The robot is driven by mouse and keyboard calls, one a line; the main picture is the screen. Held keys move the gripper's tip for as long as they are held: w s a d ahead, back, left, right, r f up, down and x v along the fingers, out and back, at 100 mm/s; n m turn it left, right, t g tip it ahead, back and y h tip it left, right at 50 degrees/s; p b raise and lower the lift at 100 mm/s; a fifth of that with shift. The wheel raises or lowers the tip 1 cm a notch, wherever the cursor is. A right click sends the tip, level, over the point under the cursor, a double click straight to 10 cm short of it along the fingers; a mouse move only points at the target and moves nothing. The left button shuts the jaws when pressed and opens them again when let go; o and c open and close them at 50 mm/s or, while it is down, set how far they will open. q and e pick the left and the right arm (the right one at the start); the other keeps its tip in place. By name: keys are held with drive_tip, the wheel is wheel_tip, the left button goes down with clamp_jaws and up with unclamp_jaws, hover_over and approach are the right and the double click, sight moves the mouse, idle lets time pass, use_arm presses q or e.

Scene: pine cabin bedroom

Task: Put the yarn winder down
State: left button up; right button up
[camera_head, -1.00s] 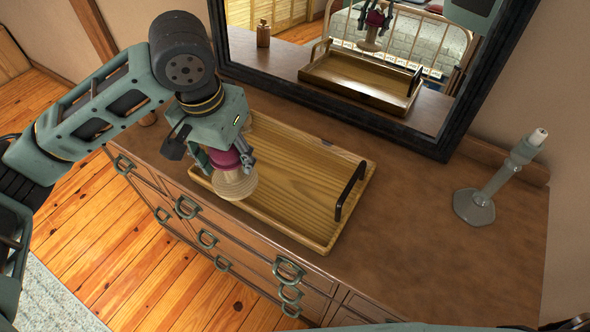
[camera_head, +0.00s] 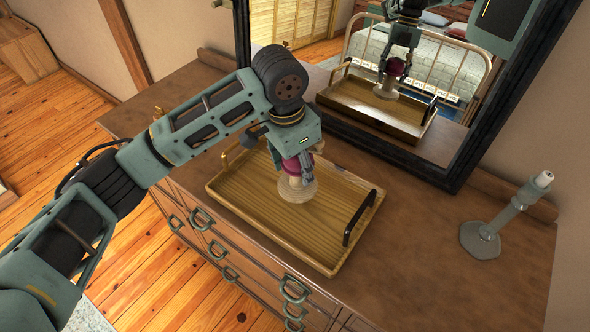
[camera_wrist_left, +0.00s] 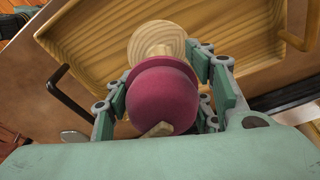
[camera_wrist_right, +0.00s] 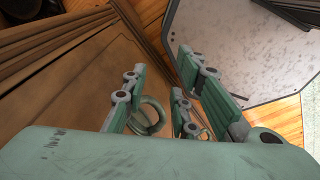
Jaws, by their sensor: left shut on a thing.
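The yarn winder has a wooden disc base (camera_head: 298,190) and a dark red round body (camera_head: 293,166). My left gripper (camera_head: 304,168) is shut on the red body, which also fills the middle of the left wrist view (camera_wrist_left: 162,95). The winder is roughly upright over the wooden tray (camera_head: 240,196), near its middle. I cannot tell whether its base touches the tray floor.
A grey-green candlestick-like stand (camera_head: 488,232) is on the right of the brown dresser top (camera_head: 420,240). A dark-framed mirror (camera_head: 400,140) stands along the back and reflects the tray and arm. The dresser top between tray and stand is clear.

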sight(291, 189)
use_arm(q)
drive_tip(key=shift+w+a+f, duration=0.2)
drive_tip(key=shift+w+f, duration=0.25)
drive_tip(key=shift+w, duration=0.2)
wheel_tip(291, 189, down, 3)
drive_tip(key=shift+p, duration=0.85)
drive_tip(key=shift+f, duration=0.6)
use_arm(e)
drive_tip(key=shift+w+a+r, duration=0.15)
drive_tip(key=shift+a+r, duration=0.2)
drive_tip(key=shift+r, duration=0.2)
drive_tip(key=shift+w+a+r, duration=0.1)
drive_tip(key=shift+a+r, duration=0.25)
drive_tip(key=shift+r, duration=0.15)
use_arm(q)
drive_tip(key=o, duration=1)
use_arm(e)
drive_tip(key=shift+d, duration=0.4)
